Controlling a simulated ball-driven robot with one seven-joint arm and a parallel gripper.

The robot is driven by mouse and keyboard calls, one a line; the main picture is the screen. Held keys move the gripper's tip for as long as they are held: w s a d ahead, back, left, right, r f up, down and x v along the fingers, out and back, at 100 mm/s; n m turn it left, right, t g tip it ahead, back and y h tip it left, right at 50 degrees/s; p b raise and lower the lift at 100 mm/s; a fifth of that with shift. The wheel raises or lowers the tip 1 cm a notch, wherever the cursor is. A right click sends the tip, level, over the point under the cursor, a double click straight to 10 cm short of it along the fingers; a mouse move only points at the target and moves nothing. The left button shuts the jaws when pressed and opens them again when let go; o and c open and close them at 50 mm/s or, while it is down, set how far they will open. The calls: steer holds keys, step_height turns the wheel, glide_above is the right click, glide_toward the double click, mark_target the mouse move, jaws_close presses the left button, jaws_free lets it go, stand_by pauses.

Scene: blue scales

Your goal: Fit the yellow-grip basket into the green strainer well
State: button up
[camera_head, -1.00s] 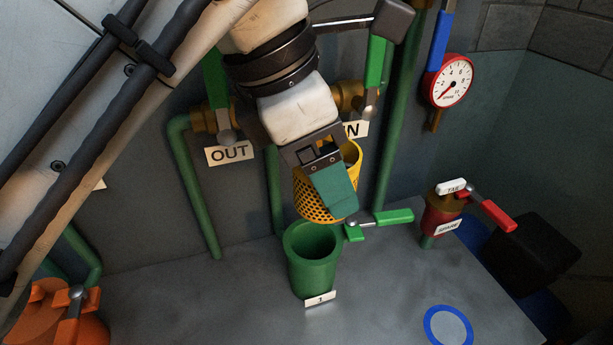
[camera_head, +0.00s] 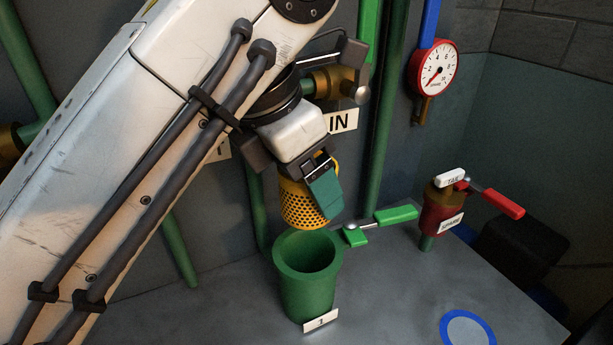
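The yellow perforated basket (camera_head: 299,207) hangs from my gripper (camera_head: 322,190), a little above and behind the green strainer well. My gripper is shut at the basket's upper part; a teal finger covers its right side, so the grip itself is hidden. The basket is slightly tilted. The green strainer well (camera_head: 308,286) stands upright on the grey surface with its round mouth open and dark inside. A white tag marked 1 (camera_head: 320,321) is at its foot. The basket's bottom is close to the well's far rim; I cannot tell whether they touch.
A green lever handle (camera_head: 396,218) sticks out right of the well's rim. A red valve (camera_head: 440,213) with a red lever stands farther right. A blue ring (camera_head: 468,328) lies on the surface at the front right. Green pipes and the IN sign (camera_head: 343,120) are behind.

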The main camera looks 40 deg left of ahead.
mark_target(282, 194)
steer(key=shift+f+b, duration=2.45)
steer(key=shift+f, duration=0.45)
steer(key=shift+f+b, duration=1.6)
steer(key=shift+b, duration=0.15)
steer(key=o, duration=1.1)
steer(key=shift+o, duration=0.2)
steer(key=p+v, duration=0.2)
steer(key=v, duration=0.9)
